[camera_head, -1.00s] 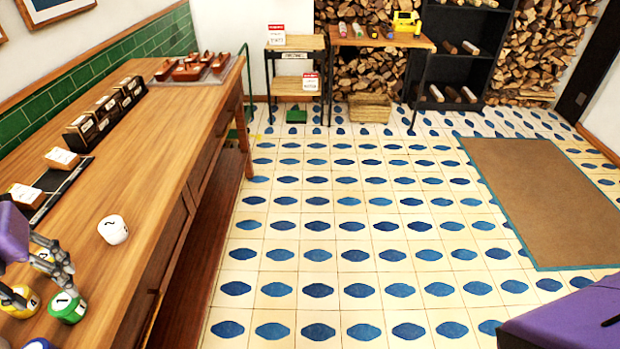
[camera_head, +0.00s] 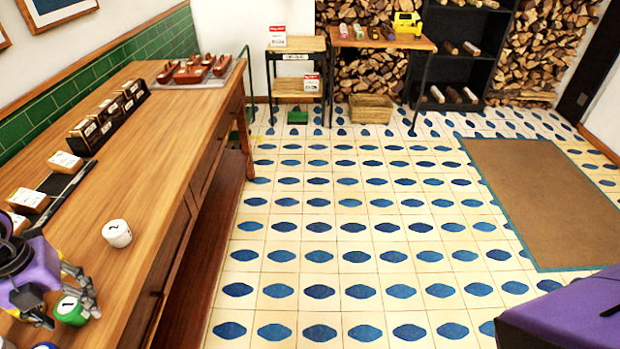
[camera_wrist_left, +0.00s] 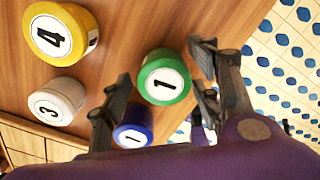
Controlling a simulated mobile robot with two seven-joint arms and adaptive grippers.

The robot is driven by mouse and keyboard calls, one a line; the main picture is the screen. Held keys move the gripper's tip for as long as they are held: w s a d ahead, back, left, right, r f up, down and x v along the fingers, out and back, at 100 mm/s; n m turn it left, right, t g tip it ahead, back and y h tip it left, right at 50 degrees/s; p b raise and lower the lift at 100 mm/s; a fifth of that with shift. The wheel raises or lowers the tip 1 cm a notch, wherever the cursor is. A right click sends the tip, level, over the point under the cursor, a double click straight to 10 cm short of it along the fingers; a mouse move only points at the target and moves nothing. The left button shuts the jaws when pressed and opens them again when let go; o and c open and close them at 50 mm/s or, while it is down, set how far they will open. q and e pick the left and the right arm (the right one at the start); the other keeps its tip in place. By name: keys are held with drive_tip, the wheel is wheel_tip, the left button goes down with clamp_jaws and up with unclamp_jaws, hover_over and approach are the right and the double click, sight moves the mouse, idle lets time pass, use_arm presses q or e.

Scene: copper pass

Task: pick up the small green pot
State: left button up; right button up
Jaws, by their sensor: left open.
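The small green pot (camera_head: 70,311), with a white lid label marked 1, stands on the wooden counter near its front edge. It also shows in the left wrist view (camera_wrist_left: 163,76). My left gripper (camera_head: 66,301) is open, its fingers on either side of the green pot. In the left wrist view the pot shows between the two spread fingertips (camera_wrist_left: 160,63); I cannot tell whether they touch it. My right gripper is out of view; only a purple part of my body shows at the lower right.
Close by are a blue pot (camera_wrist_left: 133,128), a white pot (camera_wrist_left: 58,102) and a yellow pot (camera_wrist_left: 60,34). Another white pot (camera_head: 117,233) stands farther along the counter (camera_head: 160,150). Small labelled boxes (camera_head: 97,126) line the wall side.

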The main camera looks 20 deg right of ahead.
use_arm(q)
drive_tip(key=c, duration=1.3)
drive_tip(key=shift+r, duration=0.2)
